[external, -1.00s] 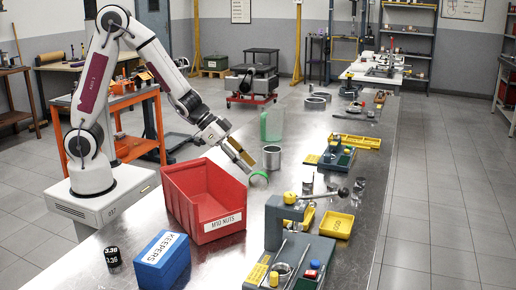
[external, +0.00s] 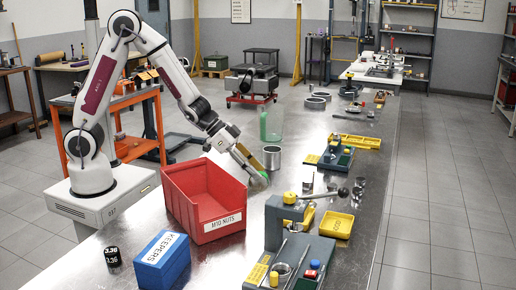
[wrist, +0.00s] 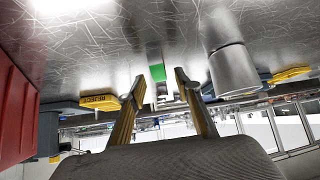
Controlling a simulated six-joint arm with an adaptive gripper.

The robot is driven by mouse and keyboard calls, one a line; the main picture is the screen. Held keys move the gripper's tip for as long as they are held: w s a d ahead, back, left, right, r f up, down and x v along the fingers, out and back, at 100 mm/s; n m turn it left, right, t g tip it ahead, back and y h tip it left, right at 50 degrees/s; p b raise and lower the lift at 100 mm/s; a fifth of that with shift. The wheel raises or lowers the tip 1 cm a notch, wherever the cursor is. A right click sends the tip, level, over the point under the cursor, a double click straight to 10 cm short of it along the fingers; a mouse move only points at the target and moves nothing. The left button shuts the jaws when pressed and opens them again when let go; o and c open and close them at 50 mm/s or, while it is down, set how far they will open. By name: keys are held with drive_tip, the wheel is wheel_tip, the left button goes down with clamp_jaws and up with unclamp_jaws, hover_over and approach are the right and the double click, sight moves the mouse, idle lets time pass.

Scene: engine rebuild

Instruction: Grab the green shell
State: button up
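The green shell (external: 260,182) is a small green curved piece on the metal bench, just right of the red bin. In the external view my gripper (external: 256,172) is low over it and partly hides it. In the wrist view my gripper (wrist: 160,82) is open, with its two fingers apart. A green patch (wrist: 157,72), which looks like the shell, shows between the fingertips with a gap on each side. I cannot tell whether a finger touches it.
The red M10 NUTS bin (external: 207,205) stands close by my gripper; its wall shows in the wrist view (wrist: 15,105). A silver cylinder (external: 272,158) stands just behind. A yellow tray (external: 337,224) and grey-green fixture (external: 318,255) lie to the right.

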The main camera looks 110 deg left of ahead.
drive_tip(key=shift+x, duration=1.05)
clamp_jaws()
